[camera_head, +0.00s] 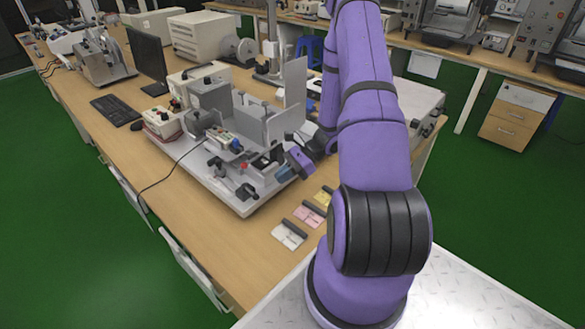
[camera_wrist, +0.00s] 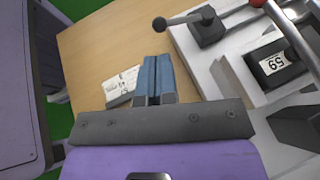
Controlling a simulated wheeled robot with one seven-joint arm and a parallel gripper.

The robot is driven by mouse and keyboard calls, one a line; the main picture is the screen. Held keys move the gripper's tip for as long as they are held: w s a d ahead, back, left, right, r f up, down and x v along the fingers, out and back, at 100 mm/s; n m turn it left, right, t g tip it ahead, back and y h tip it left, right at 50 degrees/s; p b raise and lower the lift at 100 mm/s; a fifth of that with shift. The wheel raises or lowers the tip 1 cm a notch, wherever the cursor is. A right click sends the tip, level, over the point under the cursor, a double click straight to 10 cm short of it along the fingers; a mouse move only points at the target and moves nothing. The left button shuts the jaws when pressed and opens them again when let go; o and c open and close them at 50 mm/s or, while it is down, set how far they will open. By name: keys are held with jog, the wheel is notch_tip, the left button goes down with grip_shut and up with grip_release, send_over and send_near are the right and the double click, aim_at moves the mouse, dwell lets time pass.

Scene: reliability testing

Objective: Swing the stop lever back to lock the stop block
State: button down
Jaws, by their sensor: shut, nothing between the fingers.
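The test fixture (camera_head: 222,197) is a pale plate with black clamps and levers, on the wooden bench. In the wrist view, a short metal lever (camera_wrist: 184,19) with a black ball end sticks out left from a black block (camera_wrist: 209,28). A curved metal lever (camera_wrist: 290,30) with a red knob is to its right, beside a black block marked 59 (camera_wrist: 275,62). I cannot tell which one is the stop lever. My gripper (camera_wrist: 155,62) has its blue fingers together and empty, apart from the levers. In the head view my gripper (camera_head: 285,173) is at the fixture's right front edge.
White, pink and yellow cards (camera_head: 289,234) lie on the bench in front of the fixture; a white one (camera_wrist: 122,86) is close left of my fingers. A keyboard (camera_head: 115,110), monitor (camera_head: 148,55) and metal plates (camera_head: 295,82) stand behind. The front bench strip is mostly clear.

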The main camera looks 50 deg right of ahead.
aim_at(250, 192)
jog(key=x, duration=0.7)
jog(key=shift+s, duration=0.1)
